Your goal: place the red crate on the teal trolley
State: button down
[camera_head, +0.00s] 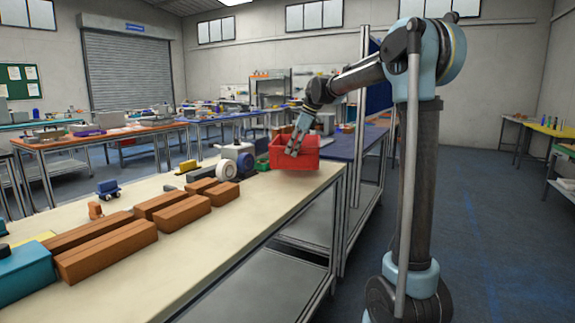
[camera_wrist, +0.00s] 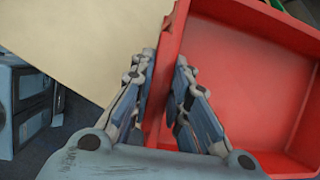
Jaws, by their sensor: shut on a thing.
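The red crate (camera_head: 300,156) is at the far right end of the cream workbench in the head view. In the wrist view the red crate (camera_wrist: 245,70) fills the right side and looks empty inside. My gripper (camera_head: 291,150) has its fingers on either side of one crate wall. In the wrist view my gripper (camera_wrist: 166,75) is shut on that wall, one finger outside and one inside. I cannot tell whether the crate touches the bench or hangs just above it. I cannot make out a teal trolley in either view.
A blue-topped bench (camera_head: 352,147) stands just behind. The floor (camera_head: 490,230) to the right is clear.

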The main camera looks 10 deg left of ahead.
jog(key=shift+f, duration=2.6)
jog(key=c, duration=1.5)
grip_release()
jog(key=shift+c, duration=0.2)
jog(key=shift+r, duration=0.1)
